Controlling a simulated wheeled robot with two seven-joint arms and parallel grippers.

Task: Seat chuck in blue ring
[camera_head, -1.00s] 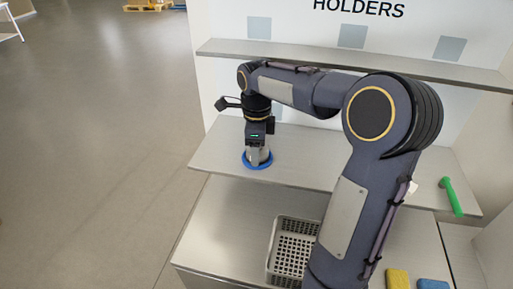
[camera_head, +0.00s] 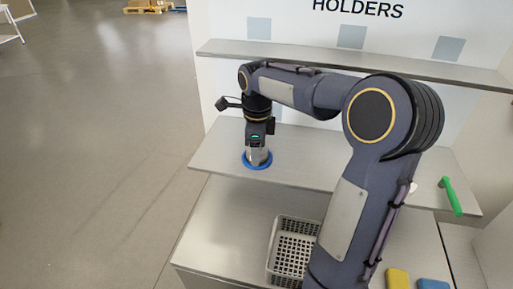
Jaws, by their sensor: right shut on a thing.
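The blue ring (camera_head: 257,166) lies on the left part of the middle shelf. My right gripper (camera_head: 258,150) points down right over the ring, with its fingers close together. It is shut on the chuck (camera_head: 257,158), a grey metallic piece of which only a little shows between and below the fingers. The chuck's lower end is inside the ring's outline; I cannot tell whether it touches the shelf. My left gripper does not show.
A grey basket (camera_head: 292,250) stands on the lower counter. A green-handled tool (camera_head: 451,196) is at the shelf's right end. A yellow sponge (camera_head: 397,279) and a blue sponge (camera_head: 433,284) lie at the lower right. An upper shelf (camera_head: 300,54) runs above my right arm.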

